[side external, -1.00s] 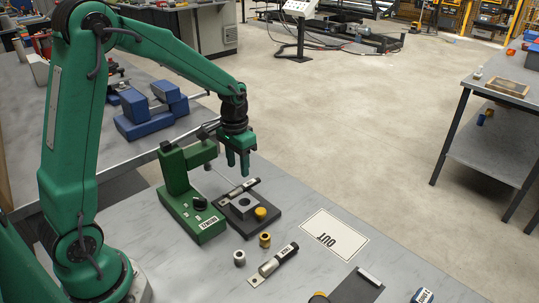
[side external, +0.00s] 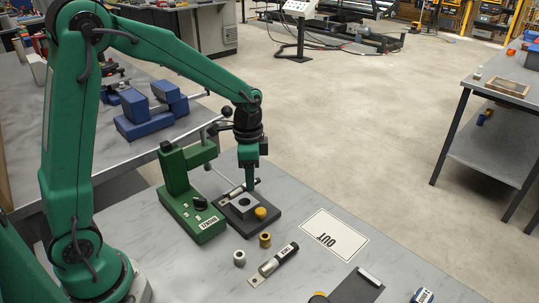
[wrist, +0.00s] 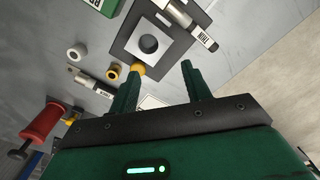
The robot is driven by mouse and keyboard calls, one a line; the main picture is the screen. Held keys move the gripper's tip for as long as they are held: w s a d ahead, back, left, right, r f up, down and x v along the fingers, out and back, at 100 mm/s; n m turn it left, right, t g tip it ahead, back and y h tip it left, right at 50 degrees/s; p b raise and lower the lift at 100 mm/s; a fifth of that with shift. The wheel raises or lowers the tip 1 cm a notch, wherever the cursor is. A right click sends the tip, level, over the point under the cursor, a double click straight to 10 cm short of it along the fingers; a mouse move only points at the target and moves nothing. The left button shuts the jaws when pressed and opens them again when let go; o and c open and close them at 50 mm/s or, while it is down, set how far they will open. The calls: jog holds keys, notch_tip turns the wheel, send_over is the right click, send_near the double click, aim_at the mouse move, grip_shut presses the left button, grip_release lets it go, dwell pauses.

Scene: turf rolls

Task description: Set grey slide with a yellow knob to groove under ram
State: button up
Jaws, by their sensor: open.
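The grey slide (side external: 243,203), a block with a dark round hole on a dark plate, lies at the right of the green press (side external: 197,215). Its yellow knob (side external: 261,213) is at the front right of the plate. The wrist view shows the block (wrist: 163,28) and the knob (wrist: 138,69) near a fingertip. My gripper (side external: 249,188) points down over the slide's far side, open and empty; in the wrist view its two fingers (wrist: 160,72) are apart. I cannot tell whether it touches anything. The press's ram and any groove below are not clear.
A labelled cylinder (side external: 243,187) lies behind the slide. Brass (side external: 265,240) and silver (side external: 239,258) rings and another labelled cylinder (side external: 275,262) lie in front. A white OUT card (side external: 326,240) is at right. A dark plate (side external: 357,287) lies at the front.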

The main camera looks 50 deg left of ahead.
aim_at(259, 210)
jog(key=d+m, duration=0.1)
jog(key=m, duration=0.1)
jog(key=s+d+m, duration=0.1)
jog(key=d+m, duration=0.2)
jog(key=m, duration=0.1)
jog(key=shift+s+d+r+m, duration=0.2)
jog(key=shift+d+r+m, duration=0.05)
jog(key=shift+d+m, duration=0.15)
jog(key=shift+f, duration=3.9)
grip_shut()
